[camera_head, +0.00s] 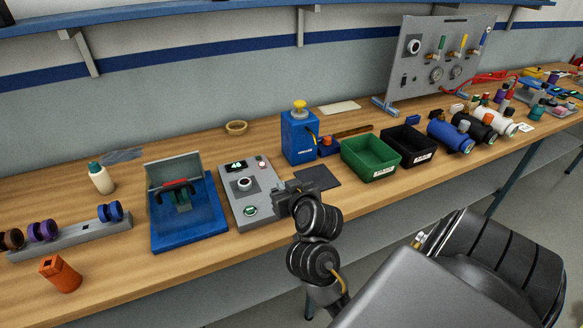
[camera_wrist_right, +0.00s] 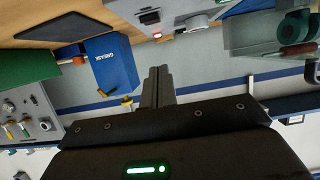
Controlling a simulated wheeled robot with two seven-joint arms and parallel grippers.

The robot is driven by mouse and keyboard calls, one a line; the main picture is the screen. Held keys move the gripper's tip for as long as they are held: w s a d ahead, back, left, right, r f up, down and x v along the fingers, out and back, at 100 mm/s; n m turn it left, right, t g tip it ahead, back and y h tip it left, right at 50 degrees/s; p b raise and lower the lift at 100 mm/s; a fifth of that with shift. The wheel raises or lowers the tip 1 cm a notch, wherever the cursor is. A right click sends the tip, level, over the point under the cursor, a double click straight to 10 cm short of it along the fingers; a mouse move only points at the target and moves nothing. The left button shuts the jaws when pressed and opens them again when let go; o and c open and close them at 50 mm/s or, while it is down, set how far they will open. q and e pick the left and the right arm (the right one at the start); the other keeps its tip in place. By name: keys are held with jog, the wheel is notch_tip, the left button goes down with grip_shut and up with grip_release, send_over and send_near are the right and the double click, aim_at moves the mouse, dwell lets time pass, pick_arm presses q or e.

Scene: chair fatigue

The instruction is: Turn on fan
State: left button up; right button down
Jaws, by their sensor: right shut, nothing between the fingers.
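No fan that I can make out shows in either view. A grey control box (camera_head: 236,207) with a lit display (camera_head: 236,166), a black knob (camera_head: 244,184) and a round green-marked button or dial (camera_head: 250,211) stands on the bench. It also shows partly at the top of the right wrist view (camera_wrist_right: 190,14). My right gripper (camera_head: 276,197) is at the box's right edge in the head view, seen from behind its wrist; whether it touches cannot be told. In the right wrist view its fingers (camera_wrist_right: 158,72) are together and empty. My left gripper is not in view.
A blue fixture (camera_head: 205,222) with a red handle stands left of the box. A blue grease can (camera_head: 299,143), green bin (camera_head: 352,158) and black bin (camera_head: 419,146) stand to the right. A dark mat (camera_head: 318,174) lies beside my gripper.

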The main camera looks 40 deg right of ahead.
jog(key=w+f+b, duration=0.1)
jog(key=w+d+f+b, duration=0.1)
jog(key=f, duration=0.1)
jog(key=shift+w+d+f+b, duration=0.1)
jog(key=shift+f+b, duration=0.15)
jog(key=shift+b, duration=0.1)
jog(key=shift+s+a+f+b, duration=0.2)
jog(key=shift+f+b, duration=0.2)
jog(key=shift+f, duration=0.3)
